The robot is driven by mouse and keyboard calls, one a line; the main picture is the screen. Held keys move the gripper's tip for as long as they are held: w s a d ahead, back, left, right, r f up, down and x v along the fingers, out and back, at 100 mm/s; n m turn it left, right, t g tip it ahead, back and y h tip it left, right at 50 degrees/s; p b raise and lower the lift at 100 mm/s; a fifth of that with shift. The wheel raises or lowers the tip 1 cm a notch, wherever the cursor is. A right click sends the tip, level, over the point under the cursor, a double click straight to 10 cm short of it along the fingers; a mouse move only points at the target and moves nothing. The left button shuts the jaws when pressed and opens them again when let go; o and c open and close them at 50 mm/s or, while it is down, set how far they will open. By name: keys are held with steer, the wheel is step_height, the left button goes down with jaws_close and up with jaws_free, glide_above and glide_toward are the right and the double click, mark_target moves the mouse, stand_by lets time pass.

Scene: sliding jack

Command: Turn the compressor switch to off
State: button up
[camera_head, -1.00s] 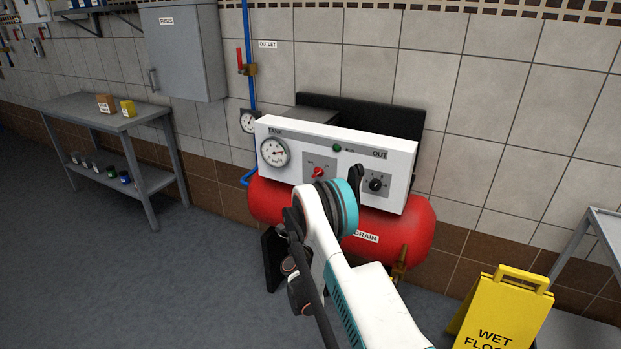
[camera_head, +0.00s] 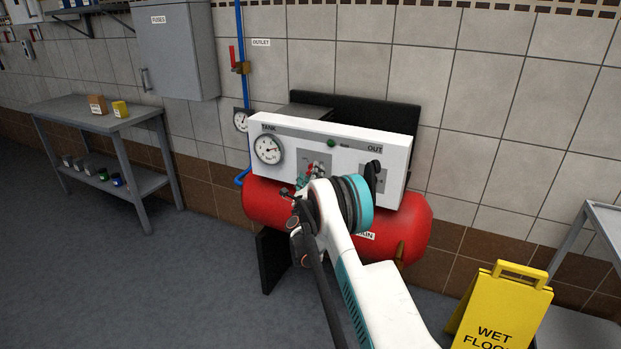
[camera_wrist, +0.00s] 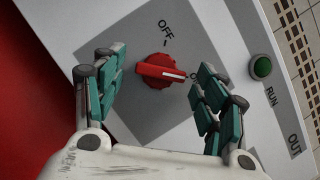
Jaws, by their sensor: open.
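The compressor switch is a red rotary knob (camera_wrist: 160,70) on a grey plate (camera_wrist: 125,40) of the white control panel. In the wrist view its white pointer line points right, toward the partly hidden second label, away from the OFF mark. My gripper (camera_wrist: 155,85) is open, with its teal-padded fingers on either side of the knob and a visible gap on both sides. In the head view my gripper (camera_head: 308,178) is in front of the panel (camera_head: 345,148), and it and my wrist hide most of the knob (camera_head: 316,167).
The red tank (camera_head: 265,203) lies below. A yellow wet-floor sign (camera_head: 500,308) stands at right, a grey table (camera_head: 100,122) at left.

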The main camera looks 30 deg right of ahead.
steer(key=shift+c, duration=0.2)
steer(key=c, duration=1)
steer(key=shift+r+n, duration=0.1)
steer(key=shift+n, duration=0.5)
steer(key=n+g+y+p, duration=0.1)
steer(key=n, duration=0.3)
steer(key=n+g+y, duration=0.1)
steer(key=n, duration=0.3)
steer(key=r+n+g+y+p, duration=0.1)
steer(key=n+y, duration=0.1)
steer(key=n, duration=0.3)
steer(key=shift+p, duration=0.35)
steer(key=shift+r+n+g+p, duration=0.1)
steer(key=shift+n+g+p, duration=0.25)
steer(key=shift+n+g, duration=0.85)
steer(key=shift+n, duration=0.4)
